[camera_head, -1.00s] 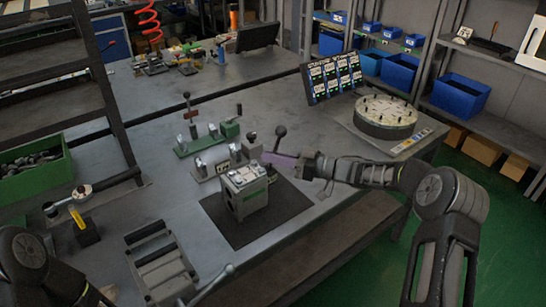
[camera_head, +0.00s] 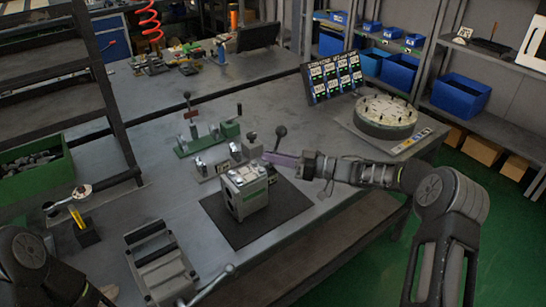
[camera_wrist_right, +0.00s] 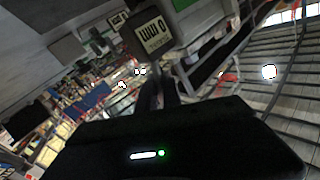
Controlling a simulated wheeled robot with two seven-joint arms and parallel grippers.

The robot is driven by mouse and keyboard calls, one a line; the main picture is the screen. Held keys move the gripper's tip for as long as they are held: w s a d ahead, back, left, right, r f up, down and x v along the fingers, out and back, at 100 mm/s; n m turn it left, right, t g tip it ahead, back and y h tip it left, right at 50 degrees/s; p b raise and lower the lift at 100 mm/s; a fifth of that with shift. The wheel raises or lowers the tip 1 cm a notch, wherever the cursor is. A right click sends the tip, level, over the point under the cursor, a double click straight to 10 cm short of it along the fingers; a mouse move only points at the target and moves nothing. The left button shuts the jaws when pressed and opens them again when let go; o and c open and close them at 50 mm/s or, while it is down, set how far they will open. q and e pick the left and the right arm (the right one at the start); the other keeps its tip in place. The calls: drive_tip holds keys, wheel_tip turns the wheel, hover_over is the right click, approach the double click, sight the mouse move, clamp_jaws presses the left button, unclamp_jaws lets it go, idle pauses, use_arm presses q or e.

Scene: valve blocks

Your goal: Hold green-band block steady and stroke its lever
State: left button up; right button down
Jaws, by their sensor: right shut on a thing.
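A grey-green valve block (camera_head: 247,198), which I take for the green-band block, stands upright on a dark mat (camera_head: 215,212) at the table's front. A lever with a black knob (camera_head: 281,131) rises just behind its right side; its foot is hidden. My right gripper (camera_head: 271,157), with purplish fingers, reaches in from the right at the lever's lower part and is shut on it, as far as I can tell. In the right wrist view a dark labelled block (camera_wrist_right: 155,35) lies just beyond the fingers (camera_wrist_right: 160,95). My left arm shows at the lower left, but its gripper is out of sight.
A green-based fixture (camera_head: 205,140) and small grey blocks stand behind the valve block. A grey fixture (camera_head: 160,265) with a handle is in front left. A round dial stand (camera_head: 385,118) and a label board (camera_head: 332,77) are at right. Bare table lies between.

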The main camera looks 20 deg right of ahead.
drive_tip(key=c, duration=1.4)
unclamp_jaws()
drive_tip(key=shift+c, duration=0.2)
drive_tip(key=shift+d, duration=0.15)
drive_tip(key=v, duration=1.1)
drive_tip(key=shift+s+d, duration=0.3)
drive_tip(key=shift+o, duration=0.2)
drive_tip(key=shift+f, duration=0.1)
